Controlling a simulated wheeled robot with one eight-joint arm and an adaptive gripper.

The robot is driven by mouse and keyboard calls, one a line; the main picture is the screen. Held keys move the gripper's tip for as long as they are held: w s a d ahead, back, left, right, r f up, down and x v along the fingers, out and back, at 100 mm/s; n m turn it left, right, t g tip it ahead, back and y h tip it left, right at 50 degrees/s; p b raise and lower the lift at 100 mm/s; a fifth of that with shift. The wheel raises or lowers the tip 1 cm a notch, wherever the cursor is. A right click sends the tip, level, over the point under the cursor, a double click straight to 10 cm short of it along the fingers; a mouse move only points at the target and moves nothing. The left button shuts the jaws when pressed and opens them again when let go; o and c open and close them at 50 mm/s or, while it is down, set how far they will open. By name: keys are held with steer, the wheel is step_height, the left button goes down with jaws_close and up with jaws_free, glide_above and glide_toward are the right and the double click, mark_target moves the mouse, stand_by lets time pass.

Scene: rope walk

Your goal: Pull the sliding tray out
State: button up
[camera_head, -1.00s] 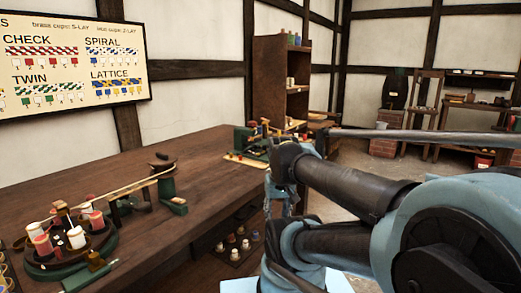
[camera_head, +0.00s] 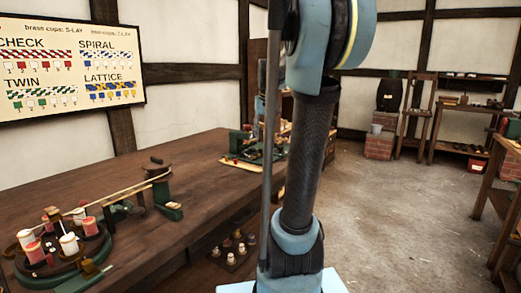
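A dark tray (camera_head: 230,266) with several small pale and brown bobbins (camera_head: 239,247) standing in it shows low under the front edge of the workbench, left of my arm. I take it for the sliding tray; its back part is in the shadow below the bench top, and I cannot make out a handle. My arm rises upright just right of the tray and runs out of the top of the picture. My gripper cannot be made out; it is hidden behind the arm or outside the picture. Nothing is seen touching the tray.
The wooden workbench (camera_head: 120,190) fills the left, with a round green stand of spools (camera_head: 62,250) and a green post (camera_head: 158,182) on it. A green device (camera_head: 245,145) stands at its far end. Open floor (camera_head: 400,220) lies right of my arm; another table (camera_head: 500,195) is at the right edge.

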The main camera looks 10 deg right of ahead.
steer(key=w+d+r, duration=0.2)
steer(key=w+r, duration=0.1)
steer(key=w, duration=0.8)
glide_toward(252, 152)
steer(key=d+f, duration=0.1)
steer(key=s+d+f, duration=0.1)
steer(key=f, duration=0.1)
steer(key=d+f, duration=0.1)
steer(key=shift+s+d+f, duration=0.35)
steer(key=shift+s+f, duration=0.05)
steer(key=shift+c, duration=0.3)
jaws_close()
